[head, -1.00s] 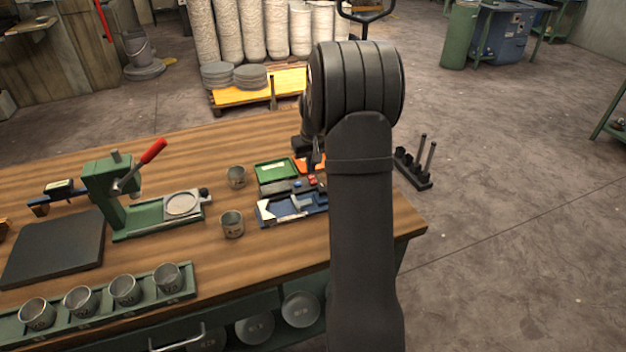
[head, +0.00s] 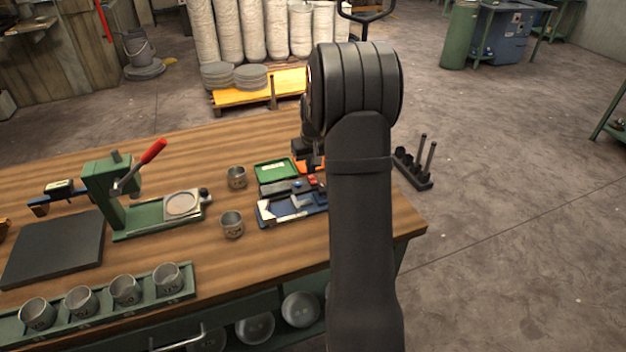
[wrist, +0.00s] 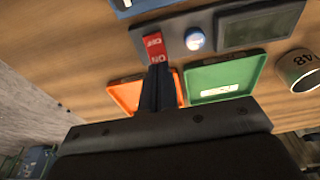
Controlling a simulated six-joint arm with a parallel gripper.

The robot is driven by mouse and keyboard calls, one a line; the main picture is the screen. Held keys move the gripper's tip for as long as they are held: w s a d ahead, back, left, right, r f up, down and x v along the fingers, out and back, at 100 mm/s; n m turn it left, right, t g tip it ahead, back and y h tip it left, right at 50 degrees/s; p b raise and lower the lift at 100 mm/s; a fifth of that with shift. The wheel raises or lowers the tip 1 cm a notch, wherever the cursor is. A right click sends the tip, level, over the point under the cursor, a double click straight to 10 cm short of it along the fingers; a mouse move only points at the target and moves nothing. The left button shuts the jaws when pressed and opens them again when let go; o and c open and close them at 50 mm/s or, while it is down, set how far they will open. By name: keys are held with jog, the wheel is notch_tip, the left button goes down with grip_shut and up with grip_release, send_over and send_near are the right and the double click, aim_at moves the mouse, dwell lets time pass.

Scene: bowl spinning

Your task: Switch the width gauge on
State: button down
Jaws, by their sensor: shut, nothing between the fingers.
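The width gauge (wrist: 215,30) is a dark grey panel at the top of the wrist view. It carries a dull, blank-looking display (wrist: 262,24), a round blue-white button (wrist: 195,41) and a red rocker switch (wrist: 154,45) with white lettering. In the head view the gauge (head: 275,188) lies on the bench, its red switch (head: 312,180) at its right end. My gripper (wrist: 158,70) is shut and empty. Its fingertips are at the lower end of the red switch in the wrist view; I cannot tell whether they touch it. The arm hides part of this area in the head view.
A green tray (head: 272,171) and an orange tray (wrist: 127,93) lie beside the gauge. A blue measuring fixture (head: 268,214) lies in front of it. Two metal cups (head: 232,224) stand to the left, near the green lever press (head: 105,190).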

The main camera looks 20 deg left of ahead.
jog(key=shift+f, duration=0.65)
jog(key=shift+r, duration=3.55)
jog(key=shift+f, duration=0.1)
jog(key=shift+f, duration=3.4)
